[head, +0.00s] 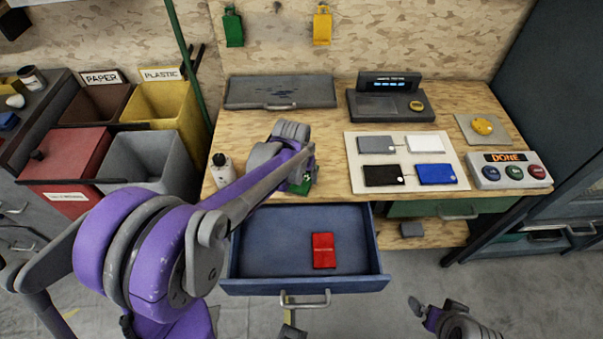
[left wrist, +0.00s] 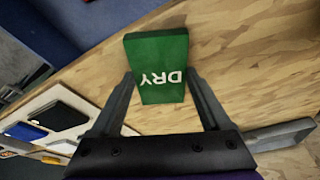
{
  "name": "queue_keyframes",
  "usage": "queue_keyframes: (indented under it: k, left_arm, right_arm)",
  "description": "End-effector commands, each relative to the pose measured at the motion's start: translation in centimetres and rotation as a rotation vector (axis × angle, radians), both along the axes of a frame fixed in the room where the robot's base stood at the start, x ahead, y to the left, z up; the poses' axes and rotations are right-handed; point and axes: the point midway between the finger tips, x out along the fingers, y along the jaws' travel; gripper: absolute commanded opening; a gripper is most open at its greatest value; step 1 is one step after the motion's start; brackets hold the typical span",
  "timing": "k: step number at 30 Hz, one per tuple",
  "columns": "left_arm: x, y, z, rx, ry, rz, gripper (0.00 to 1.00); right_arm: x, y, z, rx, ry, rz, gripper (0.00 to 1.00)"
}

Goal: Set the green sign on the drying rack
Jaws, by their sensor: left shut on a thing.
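The green sign (left wrist: 158,60) is a small block with the white word DRY, upside down in the left wrist view. My left gripper (left wrist: 165,95) is shut on it, one finger on each side. In the head view the sign (head: 301,186) shows partly below my left gripper (head: 303,172), near the table's front edge above the open drawer. The arm hides part of it. I cannot pick out a drying rack for certain. My right gripper (head: 422,308) is low at the bottom right, apart from the table; its finger gap is unclear.
The blue drawer (head: 375,283) is open with a red block (head: 323,250) inside. A white bottle (head: 222,169) stands left of my gripper. A grey handled panel (head: 280,91) lies at the back. A white board (head: 404,160) with coloured cards and a DONE button box (head: 508,171) are right.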

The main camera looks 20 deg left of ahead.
Motion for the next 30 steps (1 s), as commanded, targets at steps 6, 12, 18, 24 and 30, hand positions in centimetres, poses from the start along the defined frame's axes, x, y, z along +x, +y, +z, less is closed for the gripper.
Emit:
queue_keyframes:
  k: [6, 12, 18, 24, 30]
  left_arm:
    - [0.0, 0.0, -0.5, 0.0, 0.0, 0.0, 0.18]
    - [0.0, 0.0, -0.4, 0.0, 0.0, 0.0, 1.0]
    - [-0.1, 0.0, -0.1, 0.0, 0.0, 0.0, 1.0]
    - [-0.9, 0.0, 2.6, 0.0, 0.0, 0.0, 1.0]
    - [-1.9, -0.1, 6.6, 0.0, 0.0, 0.0, 1.0]
  right_arm:
    - [-0.1, 0.0, -0.4, 0.0, 0.002, 0.0, 1.0]
    - [-0.1, 0.0, -0.3, 0.0, 0.001, 0.0, 1.0]
    - [-0.1, 0.0, -0.3, 0.0, 0.001, 0.0, 1.0]
    - [0.0, 0.0, 0.1, 0.0, 0.0, 0.0, 1.0]
    - [0.1, 0.0, 0.6, 0.0, -0.002, 0.0, 1.0]
